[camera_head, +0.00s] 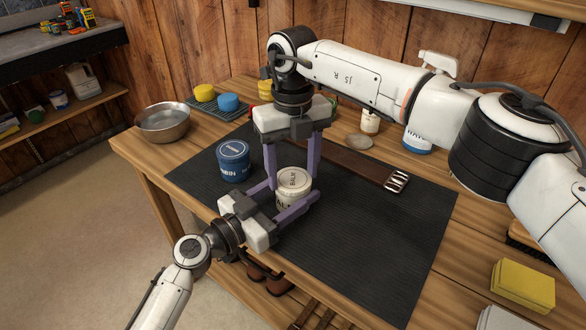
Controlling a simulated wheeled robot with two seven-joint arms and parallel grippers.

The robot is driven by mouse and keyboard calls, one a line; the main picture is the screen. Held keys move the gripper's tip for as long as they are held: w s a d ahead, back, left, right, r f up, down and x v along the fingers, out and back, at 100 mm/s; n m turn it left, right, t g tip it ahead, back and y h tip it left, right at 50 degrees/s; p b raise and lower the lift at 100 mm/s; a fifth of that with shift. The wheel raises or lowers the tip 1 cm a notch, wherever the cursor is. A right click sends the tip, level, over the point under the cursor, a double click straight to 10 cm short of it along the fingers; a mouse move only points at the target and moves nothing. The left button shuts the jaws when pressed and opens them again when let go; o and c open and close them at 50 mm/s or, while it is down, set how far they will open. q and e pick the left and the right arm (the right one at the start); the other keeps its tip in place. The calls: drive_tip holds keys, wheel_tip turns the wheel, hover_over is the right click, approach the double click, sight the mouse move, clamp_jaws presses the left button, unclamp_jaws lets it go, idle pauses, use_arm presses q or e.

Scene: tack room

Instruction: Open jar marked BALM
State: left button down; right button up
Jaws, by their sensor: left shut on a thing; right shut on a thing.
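The cream jar marked BALM (292,200) stands upright on the dark mat (390,240), with its pale lid (294,178) on top. My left gripper (294,190) reaches in from the lower left, its purple fingers on either side of the jar's body, shut on it. My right gripper (292,179) points down from above, its purple fingers shut on the lid at either side. The fingers hide parts of the jar's sides. I see no gap between lid and jar.
A dark blue jar (233,160) stands close by on the left. A metal bowl (163,122) is at the table's left corner. A yellow sponge (523,285) is at the right. The mat's right front is clear.

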drive_tip(key=n, duration=0.6)
drive_tip(key=shift+n, duration=0.4)
drive_tip(key=n, duration=0.8)
drive_tip(key=shift+r, duration=0.1)
drive_tip(key=n, duration=0.6)
drive_tip(key=shift+n, duration=0.4)
drive_tip(key=n, duration=0.7)
drive_tip(key=shift+r, duration=0.1)
drive_tip(key=shift+r, duration=1.05)
drive_tip(key=shift+r, duration=0.1)
